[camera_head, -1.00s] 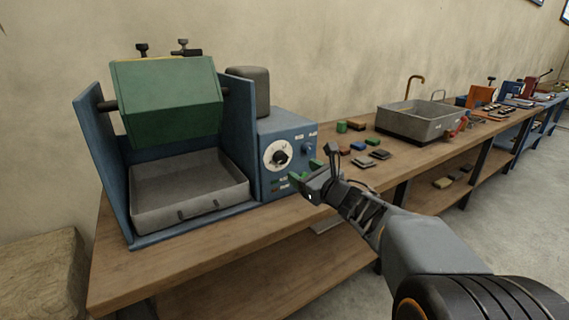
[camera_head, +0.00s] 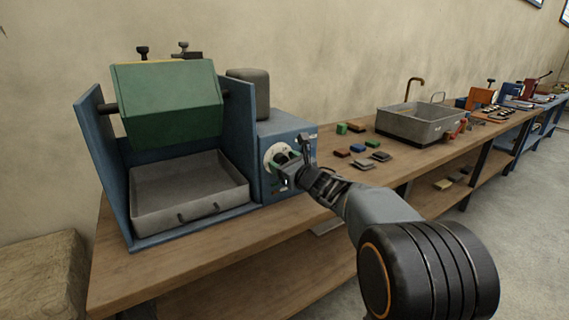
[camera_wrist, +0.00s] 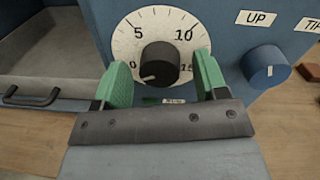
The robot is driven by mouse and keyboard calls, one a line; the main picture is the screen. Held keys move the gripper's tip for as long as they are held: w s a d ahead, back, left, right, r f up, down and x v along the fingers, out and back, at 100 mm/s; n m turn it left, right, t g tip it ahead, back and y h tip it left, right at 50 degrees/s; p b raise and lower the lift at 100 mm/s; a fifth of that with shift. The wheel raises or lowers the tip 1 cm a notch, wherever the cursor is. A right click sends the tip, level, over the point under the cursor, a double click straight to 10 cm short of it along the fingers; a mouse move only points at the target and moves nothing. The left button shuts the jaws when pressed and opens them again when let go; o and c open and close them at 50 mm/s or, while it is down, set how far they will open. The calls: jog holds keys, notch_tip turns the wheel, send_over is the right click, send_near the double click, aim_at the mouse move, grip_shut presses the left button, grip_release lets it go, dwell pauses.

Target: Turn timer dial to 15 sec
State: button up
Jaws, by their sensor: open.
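The timer dial is a black knob (camera_wrist: 160,63) on a white round scale marked 5, 10 and 15, on the front of a blue control box (camera_head: 291,127). In the wrist view its light pointer mark is at the lower left of the knob, near the start of the scale. My gripper (camera_wrist: 160,80) is open, with one green finger on each side of the knob and a visible gap to it on both sides. In the head view my gripper (camera_head: 287,162) is right in front of the dial and partly hides it.
A blue knob (camera_wrist: 266,66) sits right of the dial, below an UP label (camera_wrist: 256,18). A grey tray (camera_head: 190,193) under a green drum (camera_head: 170,103) stands to the left. Small blocks (camera_head: 358,148) and a sink (camera_head: 422,122) are to the right on the bench.

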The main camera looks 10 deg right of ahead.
jog(key=c, duration=0.9)
